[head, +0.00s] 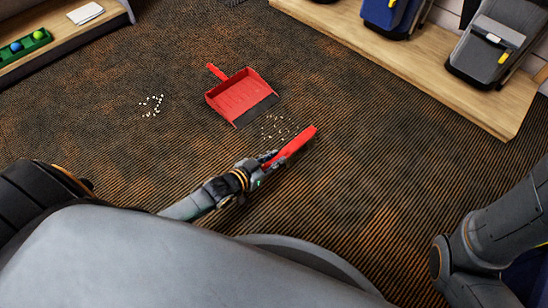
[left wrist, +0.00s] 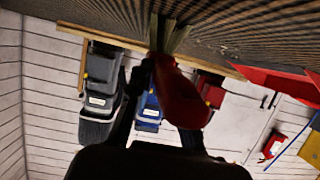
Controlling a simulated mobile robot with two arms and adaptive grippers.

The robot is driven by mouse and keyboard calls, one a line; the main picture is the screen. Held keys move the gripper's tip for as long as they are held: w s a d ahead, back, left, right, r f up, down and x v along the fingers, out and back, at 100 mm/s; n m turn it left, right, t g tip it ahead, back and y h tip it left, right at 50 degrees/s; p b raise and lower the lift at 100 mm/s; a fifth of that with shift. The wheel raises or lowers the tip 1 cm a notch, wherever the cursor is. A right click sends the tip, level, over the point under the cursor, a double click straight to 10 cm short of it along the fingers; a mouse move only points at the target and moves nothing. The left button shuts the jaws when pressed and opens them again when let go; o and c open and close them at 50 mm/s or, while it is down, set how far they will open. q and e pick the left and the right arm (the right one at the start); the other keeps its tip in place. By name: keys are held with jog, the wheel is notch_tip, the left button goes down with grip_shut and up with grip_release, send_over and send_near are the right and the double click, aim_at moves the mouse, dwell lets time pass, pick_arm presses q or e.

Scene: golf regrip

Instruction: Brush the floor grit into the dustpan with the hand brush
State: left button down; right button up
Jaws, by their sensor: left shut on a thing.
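My left gripper (head: 267,161) is shut on the red hand brush (head: 298,142), low over the ribbed carpet. In the left wrist view the brush's red body (left wrist: 180,92) sits between the fingers, and its pale bristles (left wrist: 168,36) reach to the carpet. The red dustpan (head: 236,92) lies on the floor, its dark lip facing the brush and its handle pointing away; part of it shows in the left wrist view (left wrist: 272,80). Loose pale grit (head: 277,127) lies between brush and dustpan lip. A second patch of grit (head: 152,105) lies left of the dustpan. My right gripper is out of view.
A wooden platform (head: 430,70) with golf bags (head: 492,50) runs along the upper right. A wooden shelf (head: 65,37) with a green tray of balls (head: 28,46) stands at the upper left. The carpet around the dustpan is otherwise clear.

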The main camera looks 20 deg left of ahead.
pick_arm(q)
jog(key=shift+f, duration=0.25)
jog(key=shift+a, duration=0.2)
jog(key=w+a, duration=0.1)
jog(key=a, duration=0.1)
jog(key=w+a+b, duration=0.1)
jog(key=a, duration=0.2)
jog(key=w+a, duration=0.1)
jog(key=a, duration=0.2)
jog(key=shift+a+f+b, duration=0.25)
jog(key=shift+f+b, duration=0.05)
jog(key=shift+b, duration=0.05)
jog(key=shift+w+a+r, duration=0.1)
jog(key=shift+w+a, duration=0.05)
jog(key=shift+a, duration=0.4)
jog(key=a+b, duration=0.1)
jog(key=a, duration=0.1)
jog(key=w+a+b, duration=0.1)
jog(key=a, duration=0.1)
jog(key=w+a+b, duration=0.1)
jog(key=a, duration=0.1)
jog(key=shift+w+a, duration=0.15)
jog(key=shift+w, duration=0.05)
jog(key=shift+a, duration=0.3)
jog(key=shift+w, duration=0.1)
